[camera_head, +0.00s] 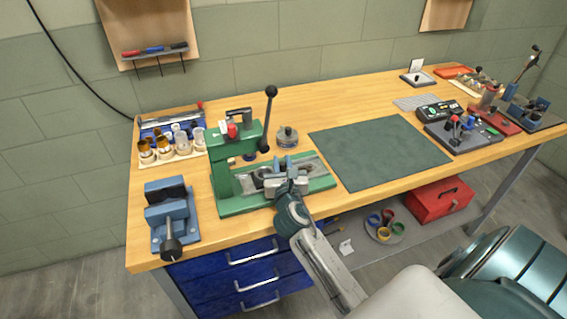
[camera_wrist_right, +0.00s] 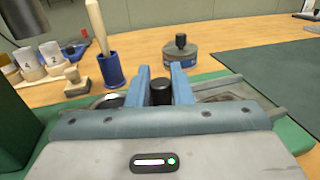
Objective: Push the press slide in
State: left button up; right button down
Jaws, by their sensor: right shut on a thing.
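The green arbor press (camera_head: 236,150) stands near the front left of the bench, its black-knobbed lever raised. Its grey slide rail (camera_head: 318,168) runs along the green base to the right of the press column; the rail end also shows in the right wrist view (camera_wrist_right: 240,84). My right gripper (camera_head: 288,170) is over the rail, right of the column. In the right wrist view its two blue fingers (camera_wrist_right: 161,82) are shut on the black knob (camera_wrist_right: 161,93) of the press slide. The gripper hides most of the slide. My left gripper is not in view.
A blue vise (camera_head: 170,212) stands left of the press. A round blue-grey pot (camera_head: 287,137) is behind the rail. A blue cup with a wooden handle (camera_wrist_right: 111,70) is near the column. The green mat (camera_head: 380,152) to the right is clear.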

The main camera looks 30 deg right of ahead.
aim_at(270, 167)
jog(key=a, duration=0.3)
jog(key=shift+w+p, duration=0.35)
jog(key=shift+p, duration=0.05)
jog(key=shift+a, duration=0.25)
jog(key=shift+d+f, duration=0.1)
jog(key=c, duration=1.7)
grip_release()
jog(key=o, duration=0.3)
jog(key=shift+o, duration=0.2)
jog(key=shift+w+a, duration=0.1)
jog(key=shift+a, duration=0.2)
